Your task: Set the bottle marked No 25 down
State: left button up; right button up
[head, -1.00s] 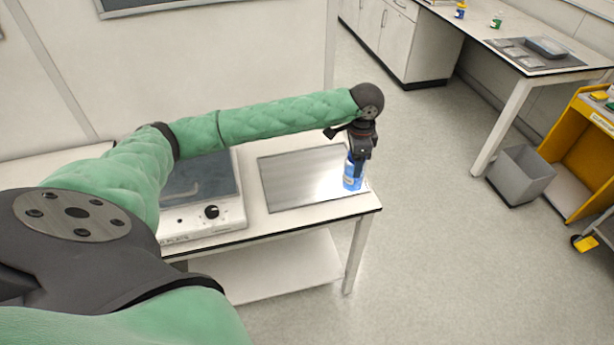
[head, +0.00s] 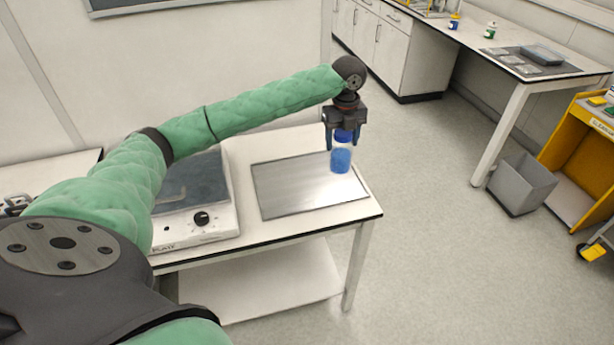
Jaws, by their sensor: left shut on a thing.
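A small clear bottle (head: 341,160) with blue contents and a blue cap is at the right end of the table in the head view. My left gripper (head: 344,130) points down and is shut on it at the cap. The bottle looks upright, over the back right part of a grey metal plate (head: 285,192) on the table. I cannot tell whether its base touches the plate. No number can be read on it. My right gripper is not in view.
A hot plate (head: 200,215) with a black knob stands left of the metal plate on the white table (head: 245,245). A grey bin (head: 522,184) and a yellow cart (head: 585,150) stand at right. Two bottles stand on the far bench (head: 510,85). Most of the metal plate is bare.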

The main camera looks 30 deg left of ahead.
pick_arm(q)
jog(key=a+f+p, duration=0.6)
jog(key=a+f, duration=0.4)
jog(key=a, duration=0.1)
jog(key=shift+s+f, duration=0.25)
jog(key=shift+f, duration=0.05)
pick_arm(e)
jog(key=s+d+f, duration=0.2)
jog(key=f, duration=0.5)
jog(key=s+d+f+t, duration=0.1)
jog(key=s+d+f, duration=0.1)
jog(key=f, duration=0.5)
pick_arm(q)
jog(key=shift+a+f, duration=0.1)
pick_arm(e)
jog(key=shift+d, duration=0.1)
pick_arm(q)
jog(key=o, duration=1.7)
jog(key=shift+o, duration=0.2)
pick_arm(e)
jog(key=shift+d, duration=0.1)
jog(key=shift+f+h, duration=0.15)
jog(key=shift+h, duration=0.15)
